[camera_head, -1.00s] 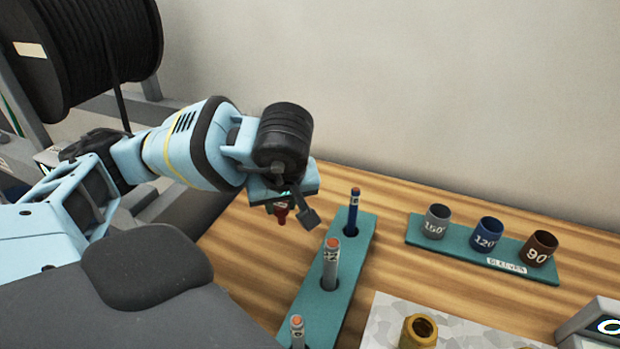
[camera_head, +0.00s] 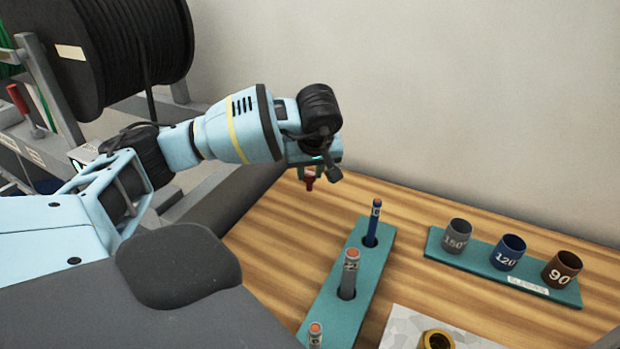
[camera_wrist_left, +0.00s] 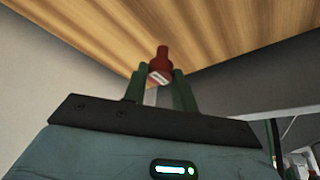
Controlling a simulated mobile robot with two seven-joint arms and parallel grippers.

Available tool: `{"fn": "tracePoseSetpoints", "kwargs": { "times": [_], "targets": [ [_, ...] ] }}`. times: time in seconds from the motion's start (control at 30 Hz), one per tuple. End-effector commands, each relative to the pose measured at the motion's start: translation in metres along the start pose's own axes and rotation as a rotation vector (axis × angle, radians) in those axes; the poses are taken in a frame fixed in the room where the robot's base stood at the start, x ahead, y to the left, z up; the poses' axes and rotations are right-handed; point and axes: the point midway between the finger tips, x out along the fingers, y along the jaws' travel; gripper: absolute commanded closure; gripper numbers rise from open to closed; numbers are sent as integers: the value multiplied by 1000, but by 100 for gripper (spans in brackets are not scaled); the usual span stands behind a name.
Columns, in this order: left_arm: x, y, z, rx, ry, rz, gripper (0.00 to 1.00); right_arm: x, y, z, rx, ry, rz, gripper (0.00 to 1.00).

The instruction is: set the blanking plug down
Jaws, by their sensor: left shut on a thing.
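The blanking plug (camera_head: 309,180) is a small red piece with a narrower end. My left gripper (camera_head: 308,172) is shut on it and holds it over the back left part of the wooden bench (camera_head: 270,260). In the left wrist view the red plug (camera_wrist_left: 160,62) sits between the green fingertips of the left gripper (camera_wrist_left: 160,76), with a small pale label on its near side. Bench wood shows beyond it. I cannot tell how high the plug is above the bench. My right gripper is in neither view.
A teal rack (camera_head: 335,300) with several upright pen-like tools stands right of the plug. Another teal strip (camera_head: 450,262) holds grey, blue and brown cups. A brass ring (camera_head: 437,340) lies on a pale mat (camera_head: 400,332). Bare wood lies left of the rack. A cable reel (camera_head: 120,60) stands behind.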

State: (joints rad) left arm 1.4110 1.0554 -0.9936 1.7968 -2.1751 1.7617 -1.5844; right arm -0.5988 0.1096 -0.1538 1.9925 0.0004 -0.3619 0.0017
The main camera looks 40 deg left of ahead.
Motion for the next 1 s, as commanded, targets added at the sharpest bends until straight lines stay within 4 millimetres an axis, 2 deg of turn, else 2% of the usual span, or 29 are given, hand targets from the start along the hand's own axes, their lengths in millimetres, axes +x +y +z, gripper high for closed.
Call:
{"fn": "tracePoseSetpoints", "kwargs": {
  "times": [0.07, 0.3, 0.73, 0.77, 0.9, 1.0],
  "targets": [
    [3, 2, -6, -2, 0, -1, 94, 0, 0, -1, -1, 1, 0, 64],
    [33, 1, 8, 0, 1, -1, 94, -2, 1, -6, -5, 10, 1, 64],
    [39, 1, 11, 0, 1, 0, 94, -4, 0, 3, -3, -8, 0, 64],
    [39, 1, 11, -1, 1, 0, 70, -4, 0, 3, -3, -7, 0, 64],
    [38, 1, 10, -1, 1, 0, 52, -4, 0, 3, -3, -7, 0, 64],
    [38, 1, 10, -1, 1, 0, 51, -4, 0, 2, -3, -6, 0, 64]
  ]
}}
